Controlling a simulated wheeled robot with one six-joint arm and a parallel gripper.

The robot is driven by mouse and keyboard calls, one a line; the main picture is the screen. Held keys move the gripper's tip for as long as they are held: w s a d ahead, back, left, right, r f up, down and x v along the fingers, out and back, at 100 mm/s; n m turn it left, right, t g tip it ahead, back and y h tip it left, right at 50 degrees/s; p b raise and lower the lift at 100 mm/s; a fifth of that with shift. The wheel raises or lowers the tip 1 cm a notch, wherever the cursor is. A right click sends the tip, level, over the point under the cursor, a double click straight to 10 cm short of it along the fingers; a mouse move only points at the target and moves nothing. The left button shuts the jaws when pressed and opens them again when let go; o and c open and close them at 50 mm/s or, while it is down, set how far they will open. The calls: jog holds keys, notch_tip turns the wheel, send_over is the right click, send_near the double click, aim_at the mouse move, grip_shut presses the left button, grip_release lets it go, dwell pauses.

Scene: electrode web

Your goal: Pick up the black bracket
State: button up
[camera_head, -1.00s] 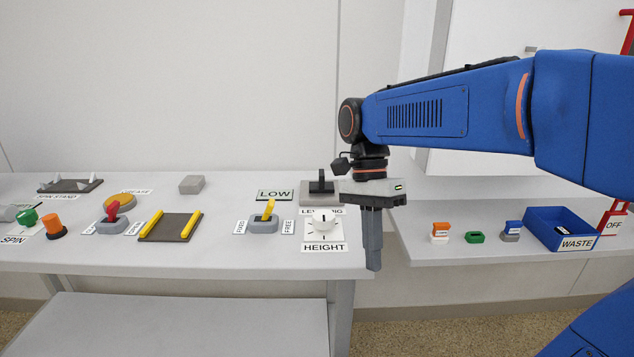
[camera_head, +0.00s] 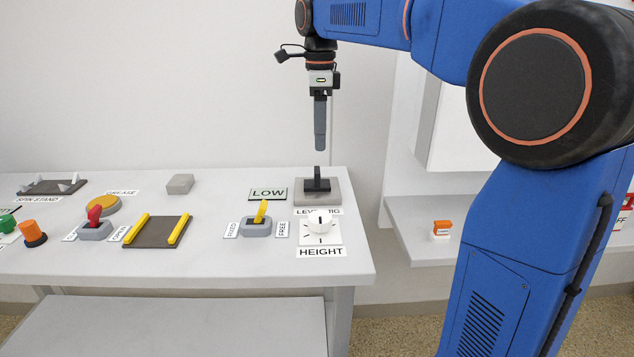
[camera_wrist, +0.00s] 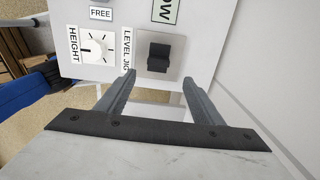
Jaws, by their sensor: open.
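The black bracket (camera_head: 317,182) stands on the grey level jig plate (camera_head: 330,198) at the right end of the table, with an upright part rising from a flat base. It also shows in the wrist view (camera_wrist: 158,57), ahead of the fingers and between their lines. My gripper (camera_head: 320,148) points down and hangs just above the bracket in the head view. In the wrist view my gripper (camera_wrist: 158,75) has its two fingers wide apart with nothing between them. I cannot tell the exact gap to the bracket.
A white height dial (camera_head: 320,229) sits just in front of the jig. A yellow toggle switch (camera_head: 260,217) and a LOW sign (camera_head: 268,194) are to its left. A second bench (camera_head: 410,222) with an orange and white item (camera_head: 442,229) lies to the right.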

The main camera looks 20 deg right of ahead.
aim_at(317, 170)
notch_tip(317, 170, down, 6)
jog(key=shift+f, duration=0.25)
jog(key=f, duration=0.3)
jog(key=shift+s+a+f, duration=0.2)
jog(key=shift+a+f, duration=0.15)
jog(key=shift+f, duration=0.75)
jog(key=c, duration=1.3)
